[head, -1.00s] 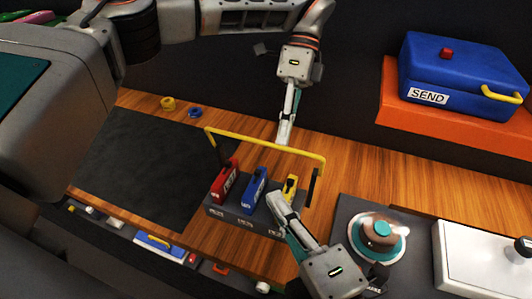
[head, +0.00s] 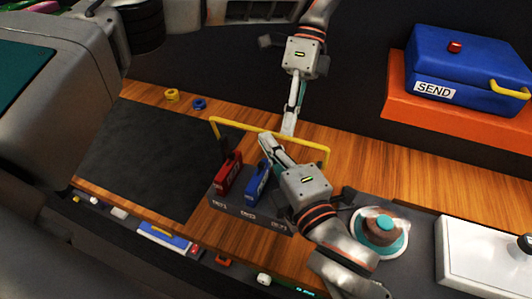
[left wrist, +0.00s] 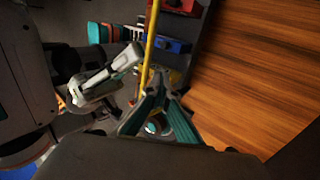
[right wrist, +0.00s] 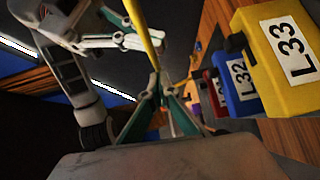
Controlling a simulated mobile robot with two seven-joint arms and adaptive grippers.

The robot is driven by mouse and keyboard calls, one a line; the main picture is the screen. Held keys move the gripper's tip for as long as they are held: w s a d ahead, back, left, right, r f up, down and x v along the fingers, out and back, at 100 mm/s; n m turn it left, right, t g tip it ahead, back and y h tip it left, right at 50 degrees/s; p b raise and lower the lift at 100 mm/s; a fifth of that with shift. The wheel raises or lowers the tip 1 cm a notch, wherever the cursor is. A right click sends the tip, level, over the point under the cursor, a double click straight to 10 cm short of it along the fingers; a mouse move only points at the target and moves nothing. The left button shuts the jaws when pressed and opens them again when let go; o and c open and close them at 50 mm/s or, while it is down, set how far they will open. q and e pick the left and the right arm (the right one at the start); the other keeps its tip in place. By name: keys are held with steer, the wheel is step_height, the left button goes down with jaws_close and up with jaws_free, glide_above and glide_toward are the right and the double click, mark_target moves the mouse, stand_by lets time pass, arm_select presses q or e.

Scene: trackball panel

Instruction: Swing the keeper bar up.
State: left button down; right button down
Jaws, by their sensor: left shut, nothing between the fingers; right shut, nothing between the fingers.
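The yellow keeper bar (head: 235,125) spans above a dark base (head: 250,213) on dark side arms. It also shows in the left wrist view (left wrist: 150,45) and the right wrist view (right wrist: 145,35). A red switch block (head: 229,175) and a blue one (head: 257,182) stand under it. The yellow block L33 (right wrist: 285,60) shows in the right wrist view; my right arm hides it from the head. My right gripper (head: 265,139) is shut, its tips close to the bar's near side. My left gripper (head: 288,130) is shut just behind the bar. Contact cannot be told.
A blue SEND box (head: 465,70) sits on an orange stand (head: 420,115) at the back right. A round trackball unit (head: 382,232) and a white box (head: 480,255) lie right. Yellow (head: 172,95) and blue (head: 199,104) rings lie back left, beside a dark mat (head: 140,155).

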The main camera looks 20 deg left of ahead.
steer(key=shift+w, duration=0.15)
steer(key=shift+w+r, duration=0.15)
steer(key=shift+w, duration=0.55)
arm_select(q)
steer(key=c, duration=2.8)
jaws_free()
steer(key=shift+s, duration=0.1)
arm_select(e)
steer(key=shift+d, duration=0.1)
arm_select(q)
steer(key=o, duration=0.6)
steer(key=shift+r, duration=0.1)
